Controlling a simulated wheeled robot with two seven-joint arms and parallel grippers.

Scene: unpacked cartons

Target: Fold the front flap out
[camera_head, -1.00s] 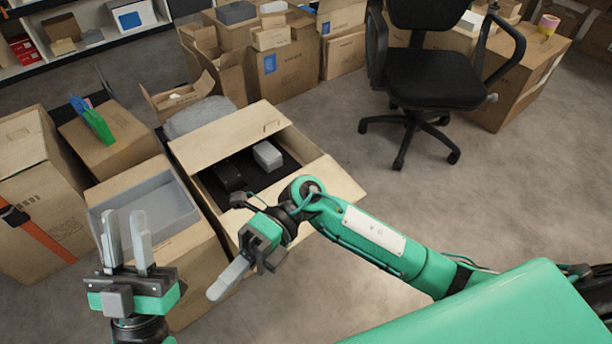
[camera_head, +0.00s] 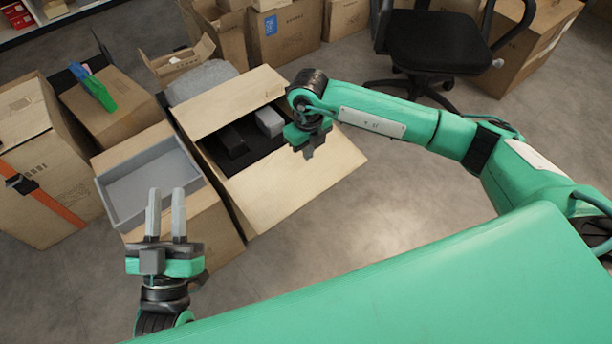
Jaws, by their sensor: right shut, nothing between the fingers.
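The open carton (camera_head: 190,128) stands in the middle of the camera_head view. Its front flap (camera_head: 290,185) lies out on the near right side, as a broad tan panel over the floor. The far flap (camera_head: 232,98) is also spread outward. Inside, on a dark bottom, are a black item (camera_head: 232,140) and a light grey box (camera_head: 269,122). My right gripper (camera_head: 308,154) is shut and empty, pointing down over the inner edge of the front flap; I cannot tell whether it touches. My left gripper (camera_head: 165,208) is open and empty, in front of the grey tray.
The grey tray (camera_head: 150,190) sits on a carton left of the open one. A carton with green and blue items (camera_head: 98,90) and a carton with an orange strap (camera_head: 58,208) stand further left. An office chair (camera_head: 432,48) is at the back right.

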